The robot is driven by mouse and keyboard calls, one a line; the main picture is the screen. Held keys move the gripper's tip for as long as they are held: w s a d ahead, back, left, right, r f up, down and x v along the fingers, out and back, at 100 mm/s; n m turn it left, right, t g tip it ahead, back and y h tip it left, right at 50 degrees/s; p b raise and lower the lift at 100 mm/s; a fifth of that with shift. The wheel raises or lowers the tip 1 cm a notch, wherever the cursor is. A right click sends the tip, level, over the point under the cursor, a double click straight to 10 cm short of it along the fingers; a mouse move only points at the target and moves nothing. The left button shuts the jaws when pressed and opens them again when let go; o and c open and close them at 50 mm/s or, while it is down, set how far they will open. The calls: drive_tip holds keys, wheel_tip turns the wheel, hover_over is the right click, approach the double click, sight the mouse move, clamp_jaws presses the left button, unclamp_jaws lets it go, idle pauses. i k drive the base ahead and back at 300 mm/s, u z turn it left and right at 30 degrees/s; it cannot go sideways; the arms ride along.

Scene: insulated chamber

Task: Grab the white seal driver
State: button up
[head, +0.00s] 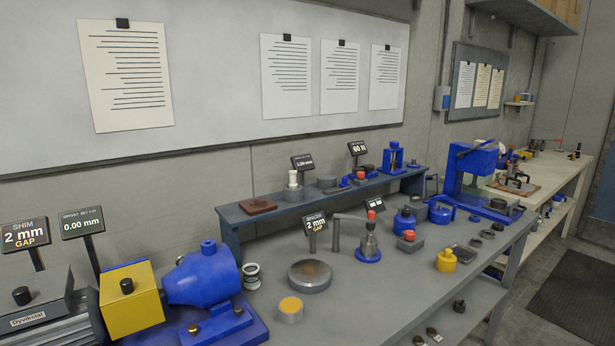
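A small white stepped cylinder (292,181) stands upright toward the left end of the raised shelf at the back of the bench; it looks like the white seal driver. My gripper is not in view.
A brown block (258,205) and a grey round part (327,181) flank the white piece on the shelf (345,190). A sign (303,162) stands behind it.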

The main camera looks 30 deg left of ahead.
sight(293, 184)
drive_tip(key=u, duration=0.45)
drive_tip(key=i, duration=0.95)
drive_tip(key=u, duration=0.8)
drive_tip(key=i, duration=0.3)
drive_tip(key=u, duration=0.2)
drive_tip(key=k, duration=0.9)
drive_tip(key=u, duration=0.2)
drive_tip(key=i, duration=0.9)
drive_tip(key=z, duration=0.1)
